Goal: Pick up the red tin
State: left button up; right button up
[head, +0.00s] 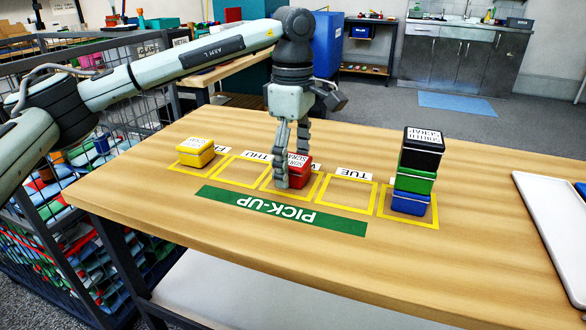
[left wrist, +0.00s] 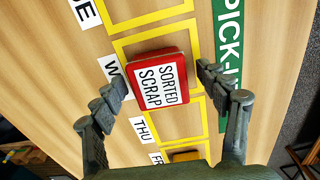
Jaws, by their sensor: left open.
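The red tin (head: 300,173) stands in the middle yellow square on the wooden table, partly hidden behind my gripper in the head view. In the left wrist view the red tin (left wrist: 152,82) shows from above, with a white label reading "SORTED SCRAP". My left gripper (head: 291,182) points down at the tin, fingers apart. In the left wrist view the left gripper's fingertips (left wrist: 161,75) lie on either side of the tin, with a gap on both sides. My right gripper is in neither view.
A yellow tin (head: 196,153) stands in the square at left. A stack of black, green and blue tins (head: 416,172) stands at right. The TUE square (head: 347,193) is empty. A white tray (head: 545,215) lies at the right edge. A green PICK-UP strip (head: 281,210) runs in front.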

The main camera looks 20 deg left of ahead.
pick_arm(q)
jog(key=c, duration=1.3)
jog(key=shift+c, duration=0.6)
jog(key=shift+r, duration=0.15)
